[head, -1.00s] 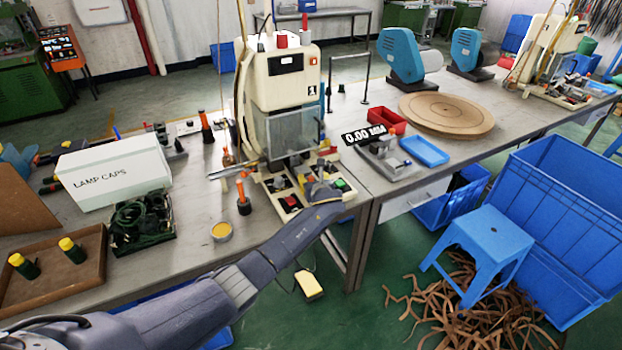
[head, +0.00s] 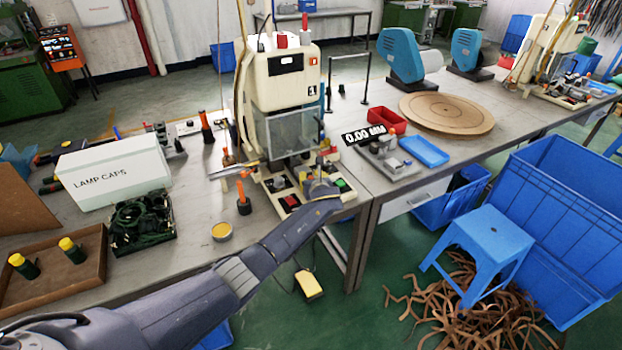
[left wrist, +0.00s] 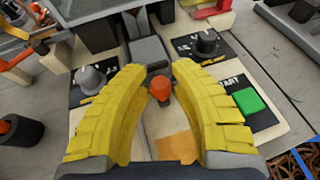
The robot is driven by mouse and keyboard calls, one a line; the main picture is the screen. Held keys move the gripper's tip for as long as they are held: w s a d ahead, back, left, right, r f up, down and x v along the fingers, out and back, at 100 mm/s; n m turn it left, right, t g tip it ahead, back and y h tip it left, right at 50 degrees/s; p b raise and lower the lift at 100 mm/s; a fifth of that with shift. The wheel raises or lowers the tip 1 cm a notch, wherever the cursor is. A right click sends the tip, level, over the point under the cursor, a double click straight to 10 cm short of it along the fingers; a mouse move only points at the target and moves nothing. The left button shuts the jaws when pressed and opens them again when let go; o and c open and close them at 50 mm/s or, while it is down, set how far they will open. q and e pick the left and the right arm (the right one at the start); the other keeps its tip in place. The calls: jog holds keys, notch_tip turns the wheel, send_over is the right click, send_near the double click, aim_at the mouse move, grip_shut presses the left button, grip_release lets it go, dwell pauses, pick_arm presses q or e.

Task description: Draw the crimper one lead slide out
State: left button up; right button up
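Crimper one (head: 285,80) is the cream machine marked 1 on the left bench. In the left wrist view, an orange-red knob (left wrist: 160,88), which looks like the handle of the lead slide, stands on the pale base in front of a grey block (left wrist: 151,53). My left gripper (head: 321,186) is low over the front of the crimper's base. Its two yellow fingers (left wrist: 160,68) are apart, one on each side of the knob, with some gap visible. Contact with the knob cannot be made out. My right gripper is out of view.
Beside the fingers are a green start button (left wrist: 248,101), a grey dial (left wrist: 90,78) and a black dial (left wrist: 207,41). An orange-topped dark post (head: 243,198) stands left of the base. A display and grey fixture (head: 385,160) lie to the right.

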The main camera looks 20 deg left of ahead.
pick_arm(q)
grip_shut()
jog(key=s+d, duration=0.3)
jog(key=s, duration=0.1)
jog(key=s+d, duration=0.4)
jog(key=shift+d+f, duration=0.1)
jog(key=o, duration=0.6)
grip_release()
jog(key=shift+w, duration=0.1)
jog(key=v, duration=1.2)
